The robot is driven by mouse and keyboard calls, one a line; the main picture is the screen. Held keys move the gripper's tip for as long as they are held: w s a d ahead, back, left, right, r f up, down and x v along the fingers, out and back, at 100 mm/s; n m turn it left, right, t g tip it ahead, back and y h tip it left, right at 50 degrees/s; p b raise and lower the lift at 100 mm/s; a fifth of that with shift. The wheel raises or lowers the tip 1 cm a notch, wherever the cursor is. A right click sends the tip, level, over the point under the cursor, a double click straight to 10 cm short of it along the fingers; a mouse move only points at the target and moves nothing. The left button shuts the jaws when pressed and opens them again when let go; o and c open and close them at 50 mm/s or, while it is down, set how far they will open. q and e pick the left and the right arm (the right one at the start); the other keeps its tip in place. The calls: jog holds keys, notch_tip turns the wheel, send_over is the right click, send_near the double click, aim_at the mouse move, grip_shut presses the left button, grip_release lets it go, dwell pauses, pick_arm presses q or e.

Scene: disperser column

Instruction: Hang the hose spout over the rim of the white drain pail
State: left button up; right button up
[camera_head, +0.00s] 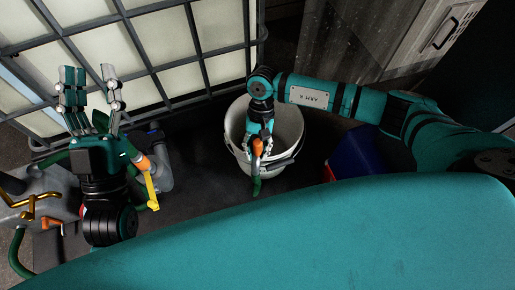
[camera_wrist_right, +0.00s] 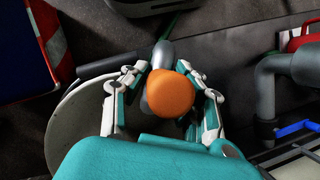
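The white drain pail (camera_head: 291,122) stands on the dark floor in the middle of the head view, open at the top. The spout's orange part (camera_wrist_right: 169,94) and grey tube (camera_wrist_right: 163,53) show between the fingers in the right wrist view. A green hose (camera_head: 256,187) hangs down outside the pail's near side. Whether the spout touches the rim is unclear. My left gripper (camera_head: 89,80) is open and empty, fingers up.
A white tank in a grey cage (camera_head: 160,45) stands behind and left of the pail. A grey outlet pipe (camera_head: 161,165) and yellow lever (camera_head: 152,190) lie near my left arm. A blue box (camera_head: 356,152) with red sits right of the pail. Grey equipment (camera_head: 40,190) fills the left edge.

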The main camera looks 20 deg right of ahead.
jog(key=o, duration=0.4)
jog(key=v, duration=1.2)
dwell(0.3)
